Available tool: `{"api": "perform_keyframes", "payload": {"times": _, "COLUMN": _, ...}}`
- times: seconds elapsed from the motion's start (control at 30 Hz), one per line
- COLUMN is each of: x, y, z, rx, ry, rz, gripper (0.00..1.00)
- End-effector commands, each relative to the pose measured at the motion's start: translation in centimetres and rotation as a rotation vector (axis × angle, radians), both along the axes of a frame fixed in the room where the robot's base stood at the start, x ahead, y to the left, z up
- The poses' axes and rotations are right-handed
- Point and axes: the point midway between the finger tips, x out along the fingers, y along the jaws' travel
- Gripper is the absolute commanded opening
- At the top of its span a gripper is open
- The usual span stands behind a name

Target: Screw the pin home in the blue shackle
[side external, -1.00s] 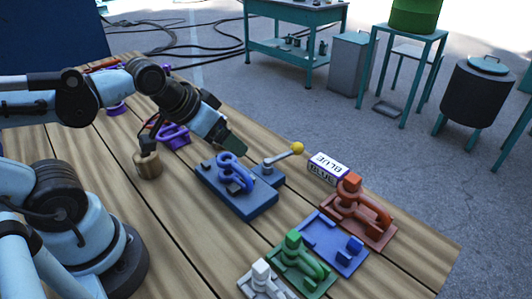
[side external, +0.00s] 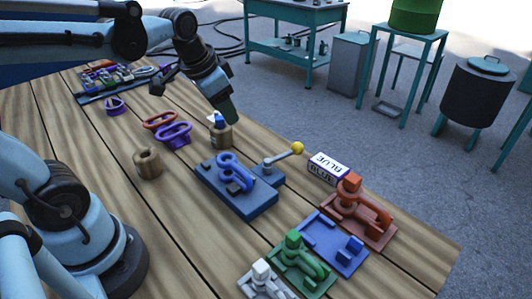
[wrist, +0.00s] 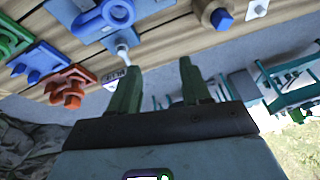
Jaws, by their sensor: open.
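The blue shackle (side external: 232,168) lies in the blue fixture (side external: 245,203) on the table; in the wrist view it shows at the top (wrist: 117,12). A blue-headed pin (wrist: 222,19) stands in a round wooden holder (side external: 221,138) behind the fixture. Only the pin's head shows, so its shank is hidden. My gripper (wrist: 159,65) has green fingers, spread apart and empty. In the side view my gripper (side external: 230,110) is tilted, just above and behind the pin's holder, apart from the shackle.
A yellow-knobbed lever (side external: 297,148) rises beside the fixture, near a BLUE sign (side external: 328,166). Red (side external: 362,215), green (side external: 300,265) and white stations stand at front right. Purple (side external: 173,135) and red loops, another wooden holder (side external: 148,163) and a parts tray (side external: 110,82) lie left.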

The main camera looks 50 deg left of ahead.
Motion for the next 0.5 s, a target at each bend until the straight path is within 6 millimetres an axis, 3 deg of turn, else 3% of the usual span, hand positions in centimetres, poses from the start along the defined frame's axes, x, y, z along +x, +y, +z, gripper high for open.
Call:
{"api": "perform_keyframes", "payload": {"times": 0.2, "x": 3.2, "y": 4.6, "z": 0.4, "rx": 0.039, "ry": 0.168, "rz": -0.108, "gripper": 0.48}}
{"api": "perform_keyframes", "payload": {"times": 0.5, "x": 5.9, "y": 10.5, "z": -0.9, "rx": 0.021, "ry": 0.352, "rz": -0.264, "gripper": 0.48}}
